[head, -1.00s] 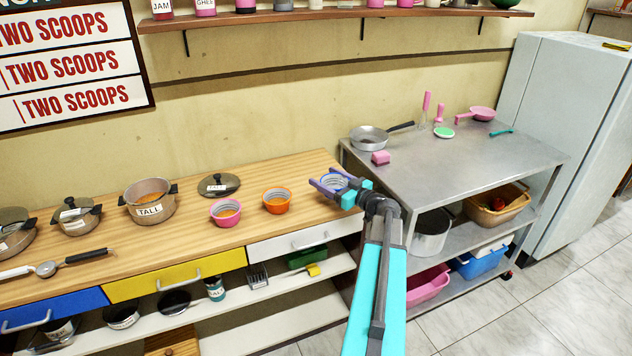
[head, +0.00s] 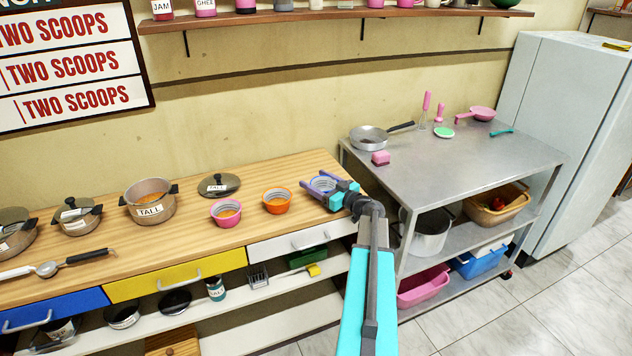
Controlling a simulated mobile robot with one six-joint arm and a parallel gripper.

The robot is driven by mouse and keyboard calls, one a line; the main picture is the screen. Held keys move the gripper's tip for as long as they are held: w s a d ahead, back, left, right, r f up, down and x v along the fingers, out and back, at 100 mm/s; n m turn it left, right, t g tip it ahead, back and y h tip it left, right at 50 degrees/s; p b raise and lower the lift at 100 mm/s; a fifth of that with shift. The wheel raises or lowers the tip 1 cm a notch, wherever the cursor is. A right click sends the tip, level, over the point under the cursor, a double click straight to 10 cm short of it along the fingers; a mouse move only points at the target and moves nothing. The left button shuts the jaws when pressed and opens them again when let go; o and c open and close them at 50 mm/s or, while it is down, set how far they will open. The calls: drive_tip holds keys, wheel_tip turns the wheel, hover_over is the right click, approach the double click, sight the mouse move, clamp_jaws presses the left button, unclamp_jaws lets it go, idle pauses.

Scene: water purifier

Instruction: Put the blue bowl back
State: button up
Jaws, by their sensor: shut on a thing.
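The blue bowl (head: 325,183) is at the right end of the wooden counter (head: 240,247), in line with the orange and pink bowls. It looks upright and appears to be on the wood or just above it; I cannot tell which. My gripper (head: 323,187) is shut on the blue bowl, its purple fingers at the bowl's sides. The fingers and wrist hide part of the bowl.
The orange bowl (head: 277,201) and the pink bowl (head: 226,212) stand to the left. Farther left are a lid (head: 219,185) and the TALL pot (head: 149,201). A metal table (head: 450,165) with a pan (head: 369,138) stands to the right.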

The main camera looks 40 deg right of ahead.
drive_tip(key=shift+f, duration=0.1)
idle(0.3)
drive_tip(key=o, duration=1.1)
drive_tip(key=shift+s, duration=0.15)
drive_tip(key=s+b, duration=0.1)
drive_tip(key=s, duration=1)
drive_tip(key=shift+s, duration=0.35)
